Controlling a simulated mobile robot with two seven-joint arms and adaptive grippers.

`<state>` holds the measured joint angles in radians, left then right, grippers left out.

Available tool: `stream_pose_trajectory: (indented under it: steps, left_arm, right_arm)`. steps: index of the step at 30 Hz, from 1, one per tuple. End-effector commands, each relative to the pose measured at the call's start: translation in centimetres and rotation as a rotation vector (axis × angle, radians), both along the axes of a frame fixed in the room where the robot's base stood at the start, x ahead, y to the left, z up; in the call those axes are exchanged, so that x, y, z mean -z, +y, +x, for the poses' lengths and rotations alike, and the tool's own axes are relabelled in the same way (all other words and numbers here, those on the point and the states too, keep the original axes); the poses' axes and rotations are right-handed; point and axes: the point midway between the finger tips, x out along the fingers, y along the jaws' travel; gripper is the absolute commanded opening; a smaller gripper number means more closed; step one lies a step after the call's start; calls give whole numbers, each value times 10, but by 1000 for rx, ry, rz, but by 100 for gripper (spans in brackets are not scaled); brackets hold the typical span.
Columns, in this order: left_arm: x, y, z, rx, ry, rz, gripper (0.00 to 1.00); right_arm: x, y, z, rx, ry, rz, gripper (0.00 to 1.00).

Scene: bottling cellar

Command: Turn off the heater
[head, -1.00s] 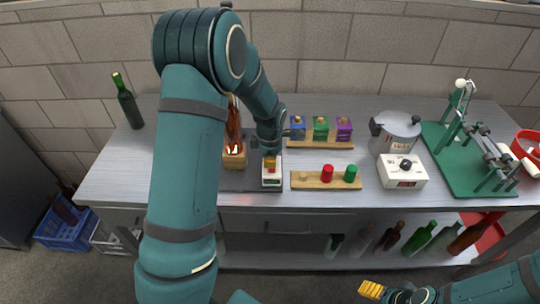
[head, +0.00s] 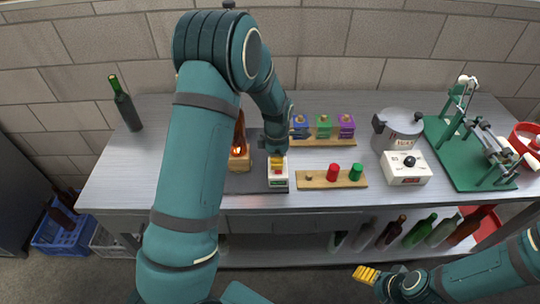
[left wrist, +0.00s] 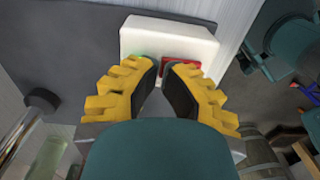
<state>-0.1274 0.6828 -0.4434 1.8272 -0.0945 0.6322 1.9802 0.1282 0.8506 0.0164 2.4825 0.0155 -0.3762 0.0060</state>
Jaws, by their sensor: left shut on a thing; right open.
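A small white switch box (head: 278,183) with a red part on it stands on a dark mat on the bench. In the left wrist view the white box (left wrist: 170,42) shows a green patch and a red part (left wrist: 181,67) at the fingertips. My left gripper (left wrist: 162,68), with yellow fingers, is down at this box and shut on a small part of it, probably the switch; the fingers mostly hide it. Left of the box is a burner-like heater (head: 239,163) with an orange glow, partly behind my left arm. My right gripper (head: 366,274) is open and empty in front of the bench.
A wooden board (head: 318,181) with red and green pegs is just right of the box. Behind it are blue, green and purple blocks. A white box with a black knob (head: 407,175), a metal pot (head: 400,130) and a green stand (head: 465,165) are farther right. A bottle (head: 127,108) stands at left.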

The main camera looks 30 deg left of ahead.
Motion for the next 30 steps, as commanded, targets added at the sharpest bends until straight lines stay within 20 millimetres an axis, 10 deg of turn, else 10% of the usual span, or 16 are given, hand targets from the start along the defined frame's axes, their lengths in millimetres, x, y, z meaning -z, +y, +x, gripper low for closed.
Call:
stream_pose_trajectory:
  steps: [30]
  left_arm:
    - [-13, 3, -2, -2, 31, -13, 0]
  right_arm:
    - [-18, -1, 1, 2, -2, 0, 70]
